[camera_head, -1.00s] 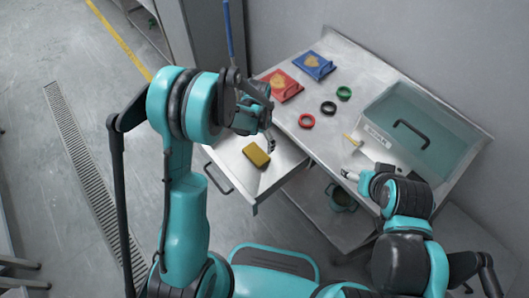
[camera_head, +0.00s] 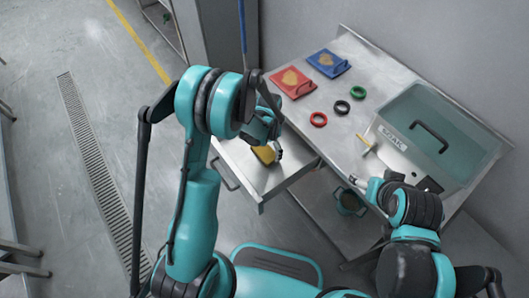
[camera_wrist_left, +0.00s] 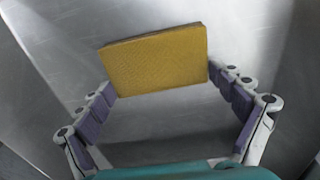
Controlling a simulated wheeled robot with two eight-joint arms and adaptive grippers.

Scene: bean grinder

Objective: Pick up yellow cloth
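The yellow cloth (camera_head: 263,155) is a flat, thick block-like piece in the open metal drawer (camera_head: 250,178). My left gripper (camera_head: 275,150) is low over the drawer and covers part of the cloth in the head view. In the left wrist view the cloth (camera_wrist_left: 155,58) lies ahead, at the tips of the left fingers (camera_wrist_left: 168,84). My right gripper (camera_head: 362,182) is by the table's front edge, away from the cloth. Its finger opening is too small to read.
The metal table (camera_head: 330,95) holds a red board (camera_head: 293,82), a blue board (camera_head: 328,63), red (camera_head: 318,119), black (camera_head: 342,107) and green (camera_head: 358,92) rings. A clear teal-tinted bin (camera_head: 440,125) stands at the right. A pot (camera_head: 349,202) sits on the lower shelf.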

